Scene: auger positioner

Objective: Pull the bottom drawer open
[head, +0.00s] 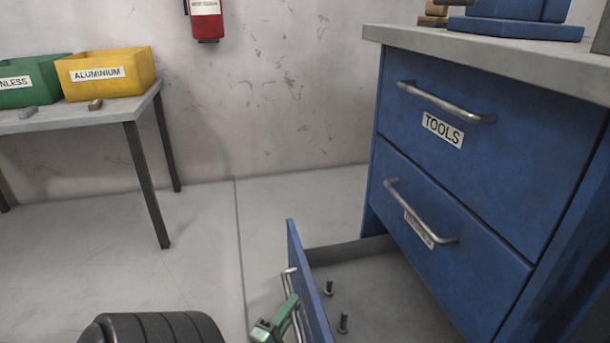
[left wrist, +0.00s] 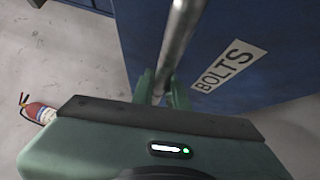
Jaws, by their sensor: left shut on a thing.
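The bottom drawer (head: 308,285) of the blue cabinet (head: 455,165) stands pulled out, with its front panel well away from the cabinet and its inside open to view. Its metal bar handle (head: 290,285) also shows in the left wrist view (left wrist: 177,40), beside a white BOLTS label (left wrist: 229,66). My left gripper (head: 290,308) is shut on this handle; its green fingers (left wrist: 165,92) sit on either side of the bar in the left wrist view. Two dark bolts (head: 343,323) stand inside the drawer. My right gripper is not in view.
Above are a closed drawer (head: 390,220) and a closed TOOLS drawer (head: 440,160), each with a bar handle. A table (head: 60,122) with a green and a yellow bin (head: 110,78) stands at left. The floor (head: 200,240) between is clear.

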